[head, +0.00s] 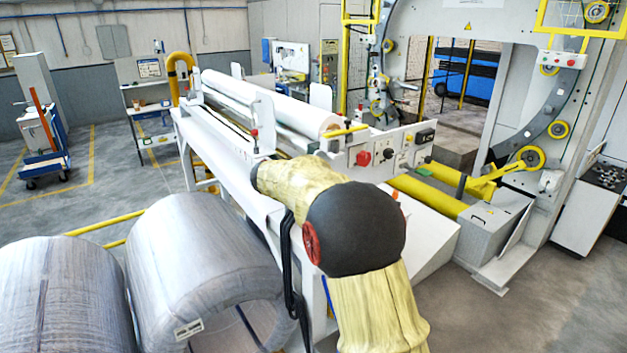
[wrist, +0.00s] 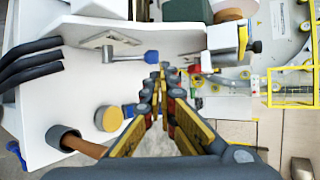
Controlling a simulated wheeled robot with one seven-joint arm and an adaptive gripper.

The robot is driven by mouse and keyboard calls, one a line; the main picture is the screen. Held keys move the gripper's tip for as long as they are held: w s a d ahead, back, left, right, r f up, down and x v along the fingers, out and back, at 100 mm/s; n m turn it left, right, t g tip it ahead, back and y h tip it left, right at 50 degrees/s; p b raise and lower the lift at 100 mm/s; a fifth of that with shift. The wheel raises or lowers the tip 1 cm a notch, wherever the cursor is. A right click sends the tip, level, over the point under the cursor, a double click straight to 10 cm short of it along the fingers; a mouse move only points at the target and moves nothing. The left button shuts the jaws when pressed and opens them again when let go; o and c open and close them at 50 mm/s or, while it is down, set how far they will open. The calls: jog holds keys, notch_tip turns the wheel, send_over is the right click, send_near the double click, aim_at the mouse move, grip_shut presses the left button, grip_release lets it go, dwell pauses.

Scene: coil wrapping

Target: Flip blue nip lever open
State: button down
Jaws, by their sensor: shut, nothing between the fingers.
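A lever with a blue knob (wrist: 151,57) shows in the wrist view. Its grey rod runs left to a plate on a white panel (wrist: 78,85). My gripper (wrist: 168,74) is shut and empty, with its fingertips just right of and slightly below the blue knob. I cannot tell whether the fingertips touch it. In the head view my arm covers this part of the machine, and neither my gripper nor the blue lever can be made out there.
A film roll (head: 300,108) lies along the white machine bench. Large wrapped coils (head: 200,255) stand at the front left. A control panel (head: 385,150) with a red switch sits beyond my arm. The ring wrapper frame (head: 490,80) stands at right. Open floor (head: 500,320) lies at front right.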

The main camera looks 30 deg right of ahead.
jog(key=v, duration=0.6)
jog(key=shift+r+b, duration=0.25)
jog(key=shift+b, duration=0.2)
jog(key=shift+a+r, duration=0.1)
jog(key=shift+a, duration=0.05)
